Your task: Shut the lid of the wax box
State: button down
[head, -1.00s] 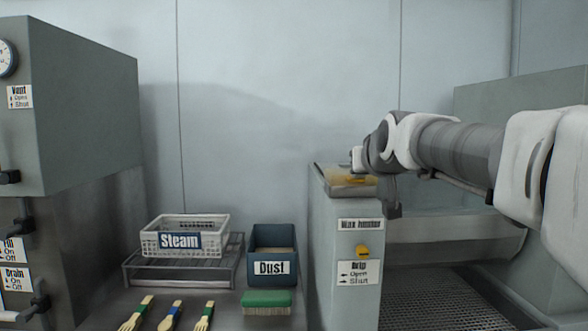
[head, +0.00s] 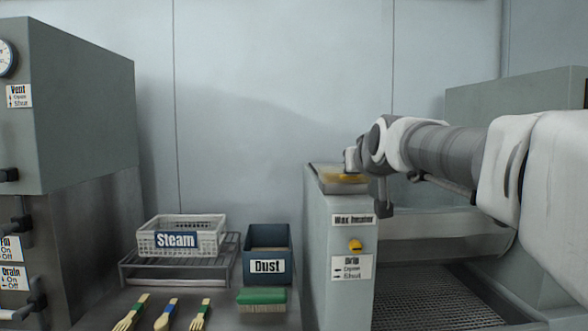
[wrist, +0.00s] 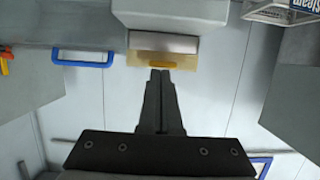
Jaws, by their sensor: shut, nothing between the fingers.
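The wax box is the grey cabinet (head: 340,262) labelled as a wax heater, right of centre in the head view. On its top is a shallow metal-edged piece (head: 333,188) with tan in it and a yellow grip. The wrist view shows a grey metal strip (wrist: 163,43), a tan strip (wrist: 146,69) and the yellow grip (wrist: 163,65). I cannot tell how far the lid is open. My gripper (wrist: 160,73) is shut and empty, its tips close to the yellow grip; contact is unclear. In the head view the wrist hides part of the top.
A white Steam basket (head: 182,237) on a rack, a blue Dust bin (head: 267,240) and a green brush (head: 262,298) stand left of the cabinet. Several spoons and forks lie in front. A yellow drip knob (head: 355,245) is on the cabinet front. A grated basin (head: 430,300) lies right.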

notch_tip(320, 180, down, 3)
jog(key=shift+w+r+g, duration=0.1)
jog(key=shift+r+g, duration=0.1)
jog(key=shift+g, duration=0.1)
jog(key=shift+r+p, duration=0.9)
jog(key=shift+r, duration=0.1)
notch_tip(320, 180, up, 4)
jog(key=p, duration=0.3)
jog(key=s+a+f+g, duration=0.1)
jog(key=s+f+g, duration=0.3)
jog(key=s+f, duration=1.05)
jog(key=s+f+g, duration=0.4)
jog(key=s+f, duration=0.7)
jog(key=s, duration=0.7)
notch_tip(320, 180, up, 20)
jog(key=p, duration=2)
jog(key=shift+s+a+r+p, duration=0.15)
jog(key=shift+s+r+p, duration=0.05)
jog(key=shift+s+p, duration=0.1)
